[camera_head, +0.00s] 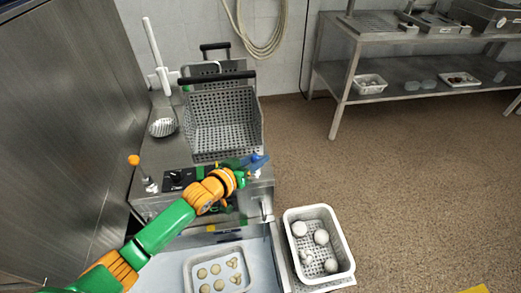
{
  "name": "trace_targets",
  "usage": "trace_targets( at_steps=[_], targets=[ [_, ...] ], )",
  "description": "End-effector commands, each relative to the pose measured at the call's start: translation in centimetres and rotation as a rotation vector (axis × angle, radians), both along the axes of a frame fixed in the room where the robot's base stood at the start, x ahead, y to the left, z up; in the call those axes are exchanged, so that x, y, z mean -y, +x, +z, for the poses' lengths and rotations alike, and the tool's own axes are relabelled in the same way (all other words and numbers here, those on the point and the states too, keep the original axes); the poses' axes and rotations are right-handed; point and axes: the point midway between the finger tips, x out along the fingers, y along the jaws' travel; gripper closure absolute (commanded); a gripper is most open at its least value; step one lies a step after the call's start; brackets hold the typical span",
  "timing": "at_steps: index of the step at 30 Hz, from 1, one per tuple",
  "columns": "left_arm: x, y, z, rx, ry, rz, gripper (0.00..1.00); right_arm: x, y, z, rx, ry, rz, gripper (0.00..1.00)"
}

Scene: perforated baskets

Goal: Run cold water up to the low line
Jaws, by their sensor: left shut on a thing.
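A steel cooker (160,200) stands in the middle left, with a large perforated basket (222,120) over its well. My left arm reaches in from the lower left. My left gripper (250,163) is shut on a small blue handle (258,158) at the cooker's front right corner; its fingers hide much of the handle. A lever with an orange knob (134,160) stands at the cooker's front left. The basket hides the well's inside, so I see neither water nor a low line. My right gripper is not in view.
A white perforated basket (348,262) with several pale round items stands at the lower right. A tray (190,270) of small pieces lies below the cooker. A steel shelf (400,96) stands at the back right. Open floor lies between.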

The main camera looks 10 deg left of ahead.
Motion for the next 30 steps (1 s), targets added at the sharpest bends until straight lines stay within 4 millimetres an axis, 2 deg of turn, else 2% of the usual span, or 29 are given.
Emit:
trace_targets(
  at_steps=[1,2,12,13,15,25,30],
  targets=[
    [0.1,0.1,0.6,-0.022,-0.01,-0.001,1.0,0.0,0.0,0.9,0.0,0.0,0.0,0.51],
    [0.0,0.1,0.5,-0.032,-0.014,-0.001,1.0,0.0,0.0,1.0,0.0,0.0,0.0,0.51],
    [0.1,0.1,0.1,-0.047,-0.024,-0.001,1.0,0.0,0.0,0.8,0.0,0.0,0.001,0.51],
    [0.1,0.1,0.1,-0.046,-0.025,-0.001,0.54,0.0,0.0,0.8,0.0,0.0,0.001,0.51],
    [0.0,0.1,0.1,-0.046,-0.024,-0.001,0.36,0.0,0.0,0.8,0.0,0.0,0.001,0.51],
    [-0.1,0.0,0.2,-0.045,-0.022,-0.001,0.33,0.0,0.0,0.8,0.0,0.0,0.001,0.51],
    [-0.8,-2.0,1.1,-0.045,-0.022,-0.002,0.33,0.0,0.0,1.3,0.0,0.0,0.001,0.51]
  ],
)
